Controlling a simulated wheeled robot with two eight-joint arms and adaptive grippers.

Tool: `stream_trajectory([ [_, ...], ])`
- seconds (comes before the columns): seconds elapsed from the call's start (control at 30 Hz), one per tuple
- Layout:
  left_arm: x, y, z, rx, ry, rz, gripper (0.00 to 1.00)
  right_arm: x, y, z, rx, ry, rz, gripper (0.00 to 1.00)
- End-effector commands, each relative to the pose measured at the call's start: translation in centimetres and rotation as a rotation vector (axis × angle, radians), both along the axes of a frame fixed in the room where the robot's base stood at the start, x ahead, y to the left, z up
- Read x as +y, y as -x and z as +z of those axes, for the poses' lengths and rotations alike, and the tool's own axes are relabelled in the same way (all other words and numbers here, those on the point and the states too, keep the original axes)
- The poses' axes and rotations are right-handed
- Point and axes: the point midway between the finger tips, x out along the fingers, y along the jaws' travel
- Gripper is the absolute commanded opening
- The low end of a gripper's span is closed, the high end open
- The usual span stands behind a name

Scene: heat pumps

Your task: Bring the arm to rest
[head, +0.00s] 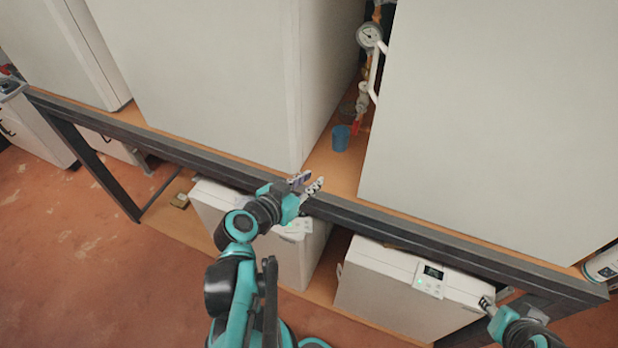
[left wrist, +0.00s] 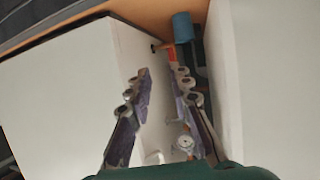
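My left gripper (head: 307,186) is raised over the front edge of the shelf frame, pointing at the gap between two large white cabinets. Its fingers stand apart with nothing between them, as the left wrist view (left wrist: 163,105) also shows. My right gripper (head: 486,303) is at the lower right, near the front of a lower white unit; its fingers are small and partly cut off from clear view, so I cannot tell how far they are apart.
A blue cup (head: 341,138) stands on the wooden shelf in the gap, near a red-handled valve and a pressure gauge (head: 369,35). A dark metal beam (head: 400,222) runs along the shelf front. A lower white unit (head: 385,295) has a control panel (head: 431,279). Open red floor lies left.

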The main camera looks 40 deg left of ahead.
Motion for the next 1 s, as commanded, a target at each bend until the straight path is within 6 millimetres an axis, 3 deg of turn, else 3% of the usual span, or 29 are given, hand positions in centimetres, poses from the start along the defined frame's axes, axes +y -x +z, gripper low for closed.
stream_trajectory([
  [0.33,0.0,0.0,-0.1,0.001,0.000,0.000,0.21,0.0,0.0,-0.1,0.000,0.000,0.000,0.40],
  [0.47,-0.8,-0.3,-2.0,0.026,0.013,-0.018,0.21,0.0,0.0,-1.7,0.000,0.000,0.000,0.40],
  [0.57,-2.4,-0.6,-5.6,0.084,0.037,-0.052,0.21,0.0,0.0,-4.7,0.000,0.000,0.000,0.40],
  [0.7,-5.5,-0.7,-12.3,0.206,0.073,-0.101,0.21,0.0,0.0,-10.2,0.000,0.000,0.000,0.40],
  [1.0,-10.4,0.6,-24.3,0.443,0.070,-0.120,0.21,0.0,0.0,-21.2,0.000,0.000,0.000,0.40],
])
